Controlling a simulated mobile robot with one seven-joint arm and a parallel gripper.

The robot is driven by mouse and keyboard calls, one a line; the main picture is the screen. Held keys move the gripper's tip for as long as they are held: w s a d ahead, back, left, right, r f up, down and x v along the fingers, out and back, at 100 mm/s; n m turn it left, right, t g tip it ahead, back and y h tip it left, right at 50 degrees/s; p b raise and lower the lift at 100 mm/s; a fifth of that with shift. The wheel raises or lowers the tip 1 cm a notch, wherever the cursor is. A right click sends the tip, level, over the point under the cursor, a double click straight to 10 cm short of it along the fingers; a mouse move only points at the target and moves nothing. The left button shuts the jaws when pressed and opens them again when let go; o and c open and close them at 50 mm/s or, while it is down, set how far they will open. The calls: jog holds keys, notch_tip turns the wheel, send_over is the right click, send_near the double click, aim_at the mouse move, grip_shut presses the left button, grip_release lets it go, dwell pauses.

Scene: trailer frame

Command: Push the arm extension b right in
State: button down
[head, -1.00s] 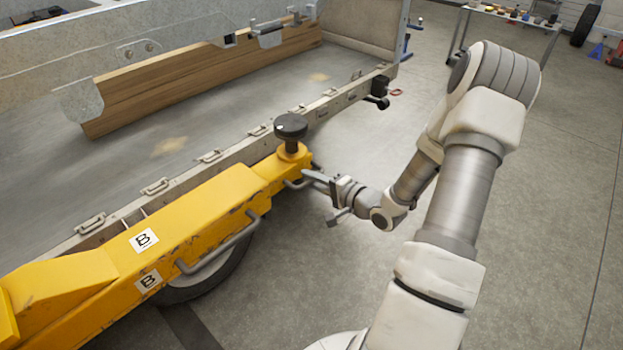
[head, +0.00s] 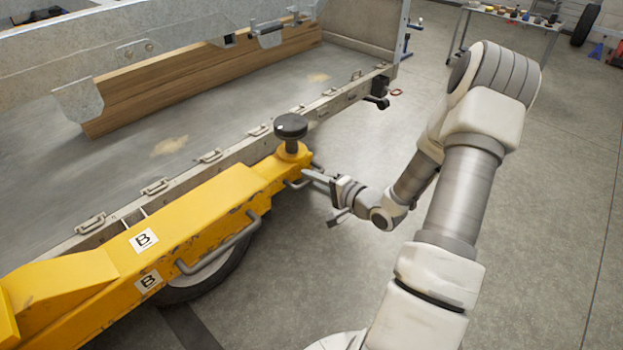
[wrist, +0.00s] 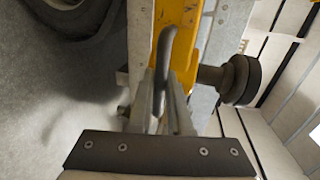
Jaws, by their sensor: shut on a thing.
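The yellow lift arm marked B (head: 185,215) lies along the trailer's near side. Its narrower yellow end section, the arm extension b (head: 282,172), carries a round black pad (head: 291,126) on a post. My gripper (head: 310,178) is at the side of this end section, shut on its small grey bar handle (wrist: 165,45). In the wrist view my gripper's fingers (wrist: 160,100) close around the handle, with the yellow extension (wrist: 190,50) just beyond and the black pad (wrist: 242,80) to the right. How far the extension sits inside the arm is hard to tell.
The trailer's side rail (head: 210,156) with several tie-down loops runs behind the arm. A longer grey handle (head: 220,246) and a tyre (head: 205,280) are at the arm's near side. The floor (head: 330,265) right of the arm is clear. A table (head: 510,18) stands far back.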

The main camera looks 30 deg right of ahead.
aim_at(300, 190)
jog(key=shift+s+a, duration=0.25)
jog(key=shift+a, duration=0.55)
jog(key=shift+s+a, duration=0.3)
jog(key=shift+a, duration=0.55)
jog(key=shift+s+a, duration=0.25)
jog(key=shift+a, duration=0.55)
jog(key=c, duration=0.9)
grip_release()
jog(key=shift+o, duration=0.3)
jog(key=shift+d, duration=0.1)
jog(key=shift+d, duration=0.1)
jog(key=shift+s+d+r+p, duration=0.1)
jog(key=shift+s+p, duration=0.2)
jog(key=shift+p, duration=0.05)
jog(key=p+v, duration=0.3)
jog(key=v, duration=1.3)
jog(key=shift+s, duration=0.35)
